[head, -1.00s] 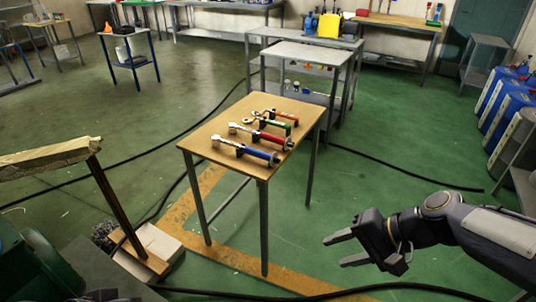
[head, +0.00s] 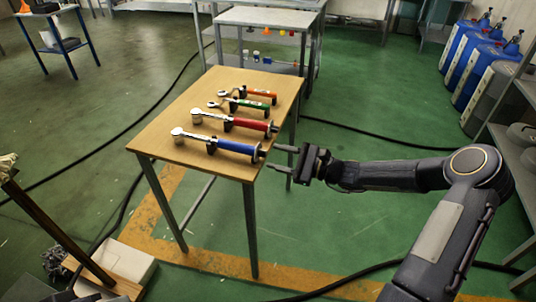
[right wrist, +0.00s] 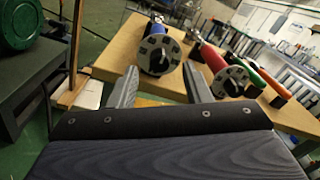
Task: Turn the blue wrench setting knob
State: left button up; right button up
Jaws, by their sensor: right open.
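The blue wrench (head: 232,146) lies across the wooden table at its near end, with its ratchet head to the left. Its setting knob (head: 260,152) is the grey end on the right, near the table's right edge. My right gripper (head: 274,158) is open and empty, just right of the knob and pointing left at it. In the right wrist view the knob (right wrist: 157,55) shows as a round dark-and-light end face. It appears between the two open fingers (right wrist: 160,70), beyond their tips; I see no contact. My left gripper is not in view.
Red (head: 245,124), green (head: 250,103) and orange (head: 260,94) wrenches lie farther back on the wooden table (head: 165,145). The red one's end (right wrist: 232,80) is close to my right finger in the wrist view. Blue containers (head: 475,60) stand far right.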

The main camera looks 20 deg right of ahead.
aim_at(263, 153)
jog(key=shift+x, duration=1.5)
grip_shut()
jog(key=shift+f+n+y+b, duration=0.15)
jog(key=shift+n+b, duration=4.5)
jog(key=shift+b, duration=2.6)
jog(key=shift+f+n+y+b, duration=0.15)
jog(key=shift+n+b, duration=4.5)
jog(key=shift+b, duration=2.55)
jog(key=shift+r, duration=0.15)
grip_release()
